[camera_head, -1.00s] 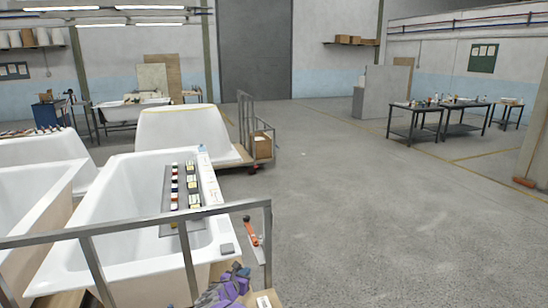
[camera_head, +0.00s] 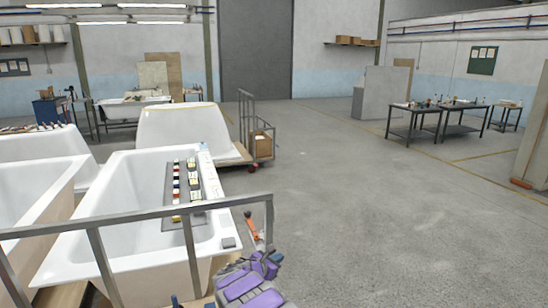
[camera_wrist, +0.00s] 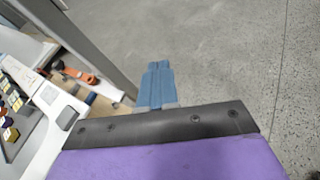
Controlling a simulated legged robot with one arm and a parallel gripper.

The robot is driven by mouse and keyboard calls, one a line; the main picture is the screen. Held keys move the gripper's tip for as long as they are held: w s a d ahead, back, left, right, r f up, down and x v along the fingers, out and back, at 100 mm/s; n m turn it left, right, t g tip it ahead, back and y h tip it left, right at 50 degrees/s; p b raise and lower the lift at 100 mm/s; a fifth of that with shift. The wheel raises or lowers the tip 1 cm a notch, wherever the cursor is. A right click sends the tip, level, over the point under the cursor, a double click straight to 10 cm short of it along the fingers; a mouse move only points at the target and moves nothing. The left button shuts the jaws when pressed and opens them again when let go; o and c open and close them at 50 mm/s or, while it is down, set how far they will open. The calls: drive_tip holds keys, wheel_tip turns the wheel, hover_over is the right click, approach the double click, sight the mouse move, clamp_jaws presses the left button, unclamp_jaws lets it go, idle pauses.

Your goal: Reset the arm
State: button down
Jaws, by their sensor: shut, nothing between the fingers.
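My gripper (camera_wrist: 159,67) shows in the wrist view as two blue fingers lying side by side, shut and empty. It is over the grey floor, just right of a grey metal rail. My purple and dark grey arm (camera_head: 250,287) is at the bottom of the head view, in front of the rail and close to the near bathtub's right end. The fingertips cannot be made out clearly in the head view.
A grey rail (camera_head: 150,214) crosses in front of the white bathtub (camera_head: 110,215). A dark strip of colour samples (camera_head: 181,196) lies on the tub. An orange-handled tool (camera_head: 251,226) is beside the rail post. The floor (camera_head: 390,220) to the right is clear.

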drive_tip(key=s+d+r+m+g+h, duration=0.1)
drive_tip(key=s+d+r+m+g, duration=0.3)
drive_tip(key=s+d+r, duration=0.5)
drive_tip(key=s+d+r+m+g+h, duration=0.1)
drive_tip(key=s+d+r+m+g, duration=0.25)
drive_tip(key=s+d+m, duration=0.55)
drive_tip(key=s+d+r+m+g+y, duration=0.1)
drive_tip(key=s+d+r+m+g, duration=0.15)
drive_tip(key=s, duration=0.65)
drive_tip(key=s+d+r+m+g+y, duration=0.1)
drive_tip(key=s+d+r+m+y, duration=0.2)
drive_tip(key=s, duration=0.6)
drive_tip(key=s+a+f+m+g+y, duration=0.1)
drive_tip(key=s+a+m+y, duration=0.2)
drive_tip(key=s, duration=1)
drive_tip(key=s+a+f+m+g+y, duration=0.1)
drive_tip(key=s+a+m, duration=0.4)
drive_tip(key=s, duration=0.9)
drive_tip(key=shift+a+f+y, duration=0.55)
drive_tip(key=shift+a+y, duration=0.45)
drive_tip(key=shift+y, duration=0.1)
